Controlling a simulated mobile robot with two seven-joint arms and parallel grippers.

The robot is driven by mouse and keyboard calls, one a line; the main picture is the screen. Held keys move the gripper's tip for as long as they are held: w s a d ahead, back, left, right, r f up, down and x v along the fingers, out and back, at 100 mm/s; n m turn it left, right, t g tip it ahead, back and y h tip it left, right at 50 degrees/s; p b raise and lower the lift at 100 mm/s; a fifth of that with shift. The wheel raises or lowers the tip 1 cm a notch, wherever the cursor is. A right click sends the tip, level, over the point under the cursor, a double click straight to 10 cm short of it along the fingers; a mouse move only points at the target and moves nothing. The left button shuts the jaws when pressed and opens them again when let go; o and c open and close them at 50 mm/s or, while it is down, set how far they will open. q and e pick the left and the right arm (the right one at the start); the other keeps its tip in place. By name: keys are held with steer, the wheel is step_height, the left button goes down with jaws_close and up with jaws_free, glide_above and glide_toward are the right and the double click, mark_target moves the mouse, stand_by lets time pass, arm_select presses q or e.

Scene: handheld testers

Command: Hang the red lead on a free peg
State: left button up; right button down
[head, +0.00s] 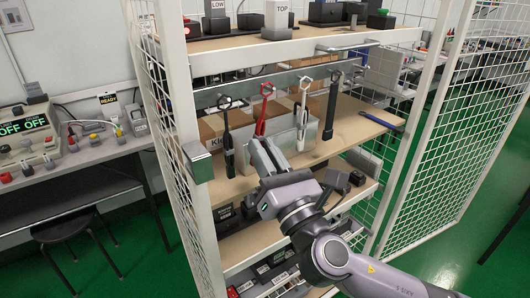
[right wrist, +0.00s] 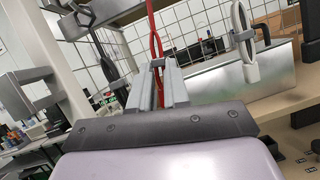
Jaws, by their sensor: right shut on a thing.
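The red lead (head: 264,108) hangs upright with its looped top at the height of the peg rail (head: 290,79). My right gripper (head: 265,153) is shut on its lower part, which also shows running down between the fingers in the right wrist view (right wrist: 155,45). I cannot tell whether the red loop is around a peg or just in front of it. The white lead's loop is around a peg in the right wrist view (right wrist: 245,45).
A grey metal bin (head: 312,138) and cardboard boxes stand on the shelf (head: 352,130) behind the leads. A wire-mesh side panel (head: 165,120) and white post bound the left. Testers stand on the top shelf (head: 235,40). A bench (head: 85,150) is at far left.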

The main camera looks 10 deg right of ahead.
steer(key=c, duration=1)
jaws_free()
steer(key=b+v, duration=0.2)
steer(key=v, duration=0.5)
steer(key=s+d+f+m+g+h+p, duration=0.2)
steer(key=f+m+g, duration=0.5)
steer(key=f+m, duration=1.1)
steer(key=s+d+f+m+g+p, duration=0.1)
steer(key=s+d+f+m, duration=0.1)
steer(key=s+f+m, duration=0.1)
steer(key=s+d+f+m+g+p, duration=0.1)
steer(key=s+d+f+m+g, duration=0.1)
steer(key=s+f+m, duration=0.2)
steer(key=s+d+f+m+g+h+p, duration=0.1)
steer(key=s+d+f+m, duration=0.1)
steer(key=s+f+m, duration=0.2)
step_height(320, 180, down, 3)
steer(key=shift+s+d+r+m, duration=0.1)
steer(key=shift+s+m, duration=0.05)
steer(key=shift+m, duration=2.45)
